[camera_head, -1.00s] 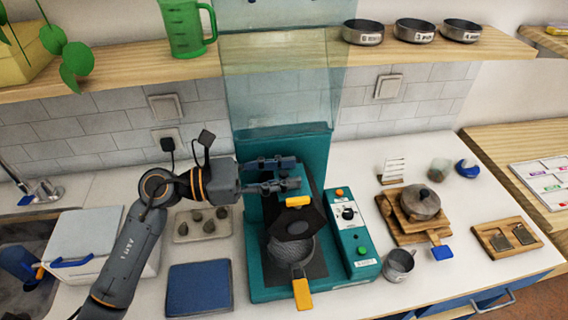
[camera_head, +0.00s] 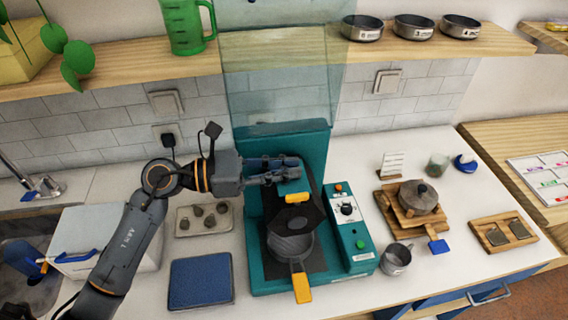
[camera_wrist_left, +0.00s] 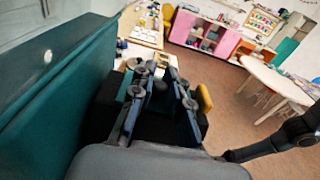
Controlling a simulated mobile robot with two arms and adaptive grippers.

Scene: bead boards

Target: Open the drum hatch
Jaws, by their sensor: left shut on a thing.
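The teal drum machine (camera_head: 322,161) stands on the white counter. Its drum hatch (camera_head: 297,214) is a dark angular plate with a yellow handle (camera_head: 297,197), above a grey pan (camera_head: 290,246) with a yellow grip. My left gripper (camera_head: 293,169) reaches in from the left, just behind the yellow handle. Its fingers are shut on a dark part that seems to belong to the hatch. In the left wrist view, a dark block sits between the fingers (camera_wrist_left: 158,92), and a yellow piece (camera_wrist_left: 204,98) lies beside the right finger. My right gripper is not seen.
The control panel (camera_head: 349,228) with knob and buttons is right of the hatch. A blue mat (camera_head: 201,281) and a tray of stones (camera_head: 183,228) lie left. A metal cup (camera_head: 396,259) and a pot (camera_head: 418,197) on boards stand right. A clear screen (camera_head: 277,85) rises behind.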

